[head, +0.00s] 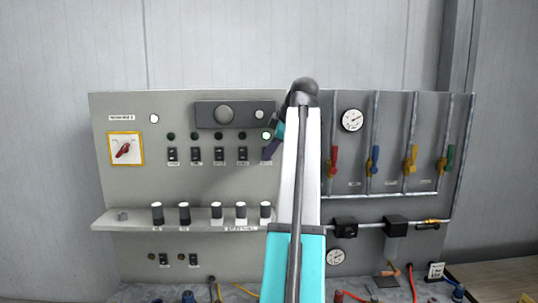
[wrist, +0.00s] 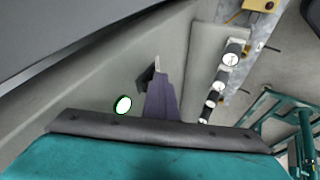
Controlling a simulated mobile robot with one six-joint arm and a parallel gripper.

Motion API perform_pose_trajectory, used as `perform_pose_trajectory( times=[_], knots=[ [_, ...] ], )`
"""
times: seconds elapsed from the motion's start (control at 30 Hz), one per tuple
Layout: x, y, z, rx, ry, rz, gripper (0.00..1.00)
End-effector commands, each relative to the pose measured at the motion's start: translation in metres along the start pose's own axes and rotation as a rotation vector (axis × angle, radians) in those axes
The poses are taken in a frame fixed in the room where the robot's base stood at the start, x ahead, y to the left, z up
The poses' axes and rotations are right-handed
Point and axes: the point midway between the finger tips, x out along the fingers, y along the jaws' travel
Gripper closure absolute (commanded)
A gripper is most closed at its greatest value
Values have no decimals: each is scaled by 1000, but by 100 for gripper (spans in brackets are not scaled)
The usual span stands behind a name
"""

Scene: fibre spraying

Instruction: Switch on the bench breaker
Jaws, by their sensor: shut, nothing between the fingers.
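A grey control panel (head: 190,190) stands against the wall. It carries a row of black breaker switches (head: 219,154), each under a small round lamp; their labels are too small to read. The lamp at the right end (head: 267,135) glows green-white, while the others in the row are dark. It also glows in the wrist view (wrist: 123,105). My gripper (head: 266,156) is shut and empty, at the right-end switch and mostly covering it. In the wrist view the fingertips (wrist: 157,62) are beside a black switch (wrist: 146,77); I cannot tell whether they touch it.
A red rotary switch (head: 124,149) on a yellow-edged plate is at the left. A shelf (head: 135,216) with black-and-white knobs juts out below the switches. Pipes with coloured valves (head: 411,160) and a gauge (head: 351,120) fill the right side. Cables and hoses lie in front below.

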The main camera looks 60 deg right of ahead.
Motion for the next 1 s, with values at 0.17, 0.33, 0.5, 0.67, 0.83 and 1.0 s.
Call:
perform_pose_trajectory(
  times=[0.17,0.33,0.5,0.67,0.83,1.0],
  knots=[
    [-4,3,0,1,-1,3,100],
    [-9,7,-3,2,0,5,100],
    [-13,9,-5,2,0,6,100],
    [-14,10,-5,2,0,7,100],
    [-14,10,-5,2,0,7,100],
    [-14,9,-5,2,0,6,100]
  ],
)
